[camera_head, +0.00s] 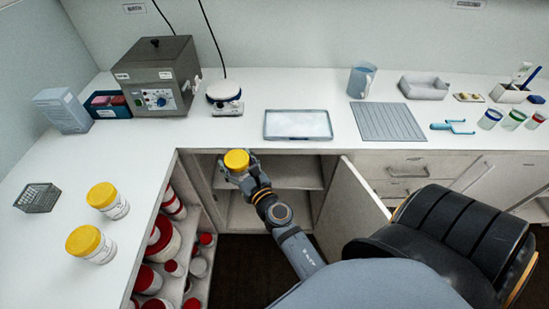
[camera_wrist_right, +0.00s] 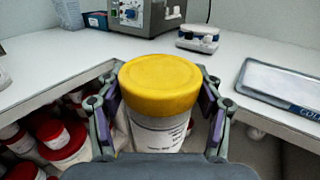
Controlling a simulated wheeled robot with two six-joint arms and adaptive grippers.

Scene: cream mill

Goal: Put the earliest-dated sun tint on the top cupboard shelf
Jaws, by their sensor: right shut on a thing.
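My right gripper (camera_head: 238,167) is shut on a white jar with a yellow lid (camera_head: 236,160). It holds the jar upright in front of the open cupboard, near the counter's front edge. In the right wrist view the held jar (camera_wrist_right: 160,95) sits between the two fingers, and its label is too small to read. Two similar yellow-lidded jars stand on the left counter, one farther back (camera_head: 107,200) and one nearer (camera_head: 90,244). The cupboard's upper shelf (camera_head: 290,173) shows behind my gripper and looks bare where visible. My left gripper is not in view.
The cupboard door (camera_head: 350,205) stands open to the right of the opening. Red-lidded tubs (camera_head: 165,240) fill the shelves under the left counter. A wire basket (camera_head: 38,197), a grey heating unit (camera_head: 155,75) and a metal tray (camera_head: 297,125) stand on the counter.

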